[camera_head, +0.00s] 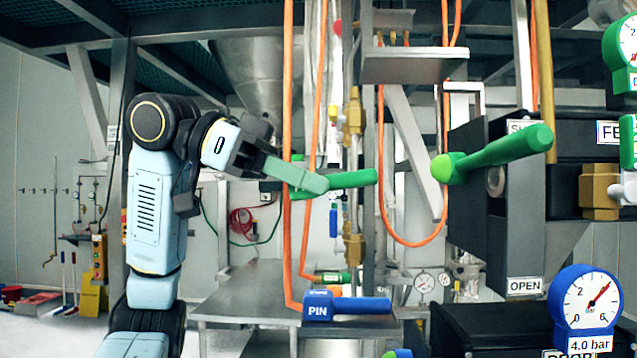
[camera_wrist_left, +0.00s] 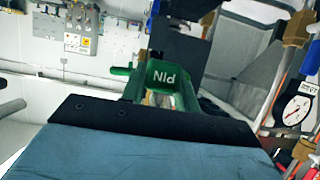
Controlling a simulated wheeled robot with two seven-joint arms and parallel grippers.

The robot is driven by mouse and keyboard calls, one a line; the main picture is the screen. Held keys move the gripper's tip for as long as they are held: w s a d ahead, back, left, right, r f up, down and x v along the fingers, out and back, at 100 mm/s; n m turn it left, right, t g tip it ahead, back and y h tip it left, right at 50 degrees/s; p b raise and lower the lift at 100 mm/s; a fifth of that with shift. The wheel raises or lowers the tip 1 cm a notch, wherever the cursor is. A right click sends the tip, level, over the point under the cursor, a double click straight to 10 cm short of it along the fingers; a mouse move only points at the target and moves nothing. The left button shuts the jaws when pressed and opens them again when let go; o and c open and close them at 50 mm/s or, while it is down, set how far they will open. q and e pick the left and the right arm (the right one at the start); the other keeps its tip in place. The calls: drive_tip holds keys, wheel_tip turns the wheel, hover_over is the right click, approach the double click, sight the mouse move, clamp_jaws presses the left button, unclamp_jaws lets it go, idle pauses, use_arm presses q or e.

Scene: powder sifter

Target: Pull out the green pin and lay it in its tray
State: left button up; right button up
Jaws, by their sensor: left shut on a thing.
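The green pin (camera_head: 352,179) is held by my left gripper (camera_head: 312,182) in the middle of the head view. Its round green bar points right, and the gripper covers much of its other end. In the left wrist view, the green pin's block (camera_wrist_left: 168,76) with an upside-down PIN label shows just past the dark gripper edge. I cannot tell whether the pin touches anything behind it. I cannot make out its tray for certain. My right gripper is not in view.
A blue pin (camera_head: 345,307) lies low on a metal bench (camera_head: 240,302). Orange hoses (camera_head: 288,80) hang close to my left gripper. A green lever (camera_head: 500,150) sticks out to the right. A blue gauge (camera_head: 586,305) stands at lower right.

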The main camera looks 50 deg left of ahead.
use_arm(q)
drive_tip(key=shift+s+a+b, duration=0.6)
drive_tip(key=shift+s+a, duration=0.9)
drive_tip(key=shift+s, duration=0.3)
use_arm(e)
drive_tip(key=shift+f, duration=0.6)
use_arm(q)
drive_tip(key=shift+r, duration=0.1)
